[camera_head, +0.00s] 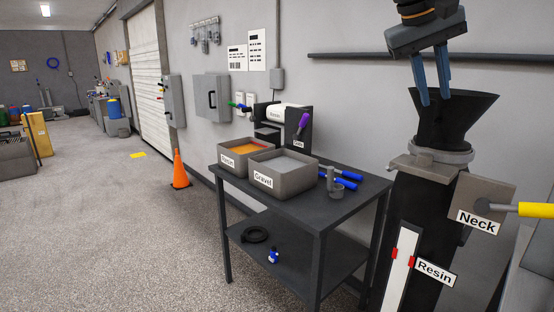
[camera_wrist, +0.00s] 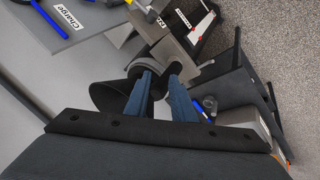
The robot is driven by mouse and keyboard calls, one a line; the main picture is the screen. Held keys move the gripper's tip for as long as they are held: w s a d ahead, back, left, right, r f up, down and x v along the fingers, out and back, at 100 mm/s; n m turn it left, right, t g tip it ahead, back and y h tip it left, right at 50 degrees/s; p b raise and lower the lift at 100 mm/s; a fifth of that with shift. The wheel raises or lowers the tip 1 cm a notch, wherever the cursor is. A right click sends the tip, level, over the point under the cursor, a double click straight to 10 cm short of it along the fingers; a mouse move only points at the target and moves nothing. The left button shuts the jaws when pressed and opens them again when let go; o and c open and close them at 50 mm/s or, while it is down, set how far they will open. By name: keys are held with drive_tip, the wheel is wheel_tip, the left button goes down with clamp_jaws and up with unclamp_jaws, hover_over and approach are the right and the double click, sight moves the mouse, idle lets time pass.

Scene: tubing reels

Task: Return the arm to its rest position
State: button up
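My gripper (camera_head: 434,100) hangs from the upper right in the head view, with its two blue fingers pointing down. The fingers are apart, and I see nothing held between them. The fingertips overlap the rim of a black funnel (camera_head: 455,125); whether they touch it or reach inside is hard to tell. In the wrist view my gripper (camera_wrist: 156,82) has its fingers spread, with the funnel (camera_wrist: 108,96) behind and to the left of them. The wrist and part of the arm show at the top of the head view; the rest is out of frame.
The funnel tops a dark column with a "Neck" plate (camera_head: 480,205) and yellow handle (camera_head: 537,210). A dark table (camera_head: 345,205) holds a "Resin" bin (camera_head: 228,160), a "Gravel" bin (camera_head: 262,181) and blue-handled tools. A wall rail (camera_head: 350,56) runs behind the gripper. Floor at left is open, beyond an orange cone (camera_head: 179,172).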

drive_tip(key=a+f+n+y, duration=0.15)
drive_tip(key=a+f, duration=0.25)
drive_tip(key=f, duration=0.9)
drive_tip(key=s+a+f+y, duration=0.1)
drive_tip(key=s+a+f, duration=0.2)
drive_tip(key=f, duration=0.6)
drive_tip(key=s+a+f+g+y+b, duration=0.1)
drive_tip(key=s+a+f, duration=0.1)
drive_tip(key=s+f, duration=0.5)
drive_tip(key=s+a+f+y, duration=0.2)
drive_tip(key=s+f, duration=0.3)
drive_tip(key=f, duration=0.7)
drive_tip(key=shift+a+f+g, duration=0.25)
drive_tip(key=shift+a+g, duration=0.05)
drive_tip(key=shift+a, duration=0.55)
